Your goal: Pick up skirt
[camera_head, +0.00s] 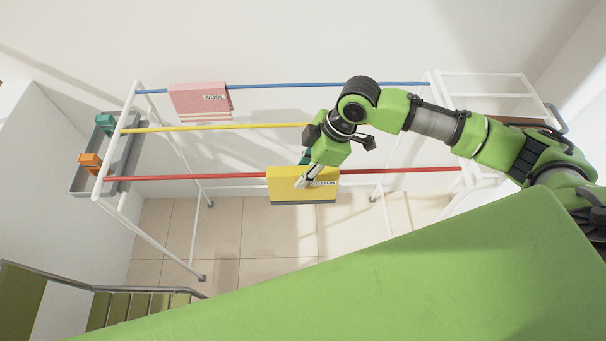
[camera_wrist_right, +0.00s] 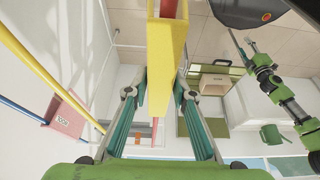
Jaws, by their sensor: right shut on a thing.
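A yellow cloth item (camera_head: 285,190) with a COTTON label hangs over the red rail (camera_head: 200,177) of a white drying rack. It is the garment at my right gripper (camera_head: 302,178); its shape does not show whether it is a skirt. In the right wrist view the yellow cloth (camera_wrist_right: 165,60) lies between the two teal fingers of my right gripper (camera_wrist_right: 158,95), which is shut on it. A green arm, seemingly my left, shows small at the right of the wrist view; its gripper's state is unclear.
A pink cloth (camera_head: 200,101) labelled WOOL hangs on the blue rail (camera_head: 300,86). The yellow rail (camera_head: 220,127) looks bare. A grey tray (camera_head: 86,180) with teal and orange boxes sits at the rack's left end. A slatted bench (camera_head: 140,307) stands lower left.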

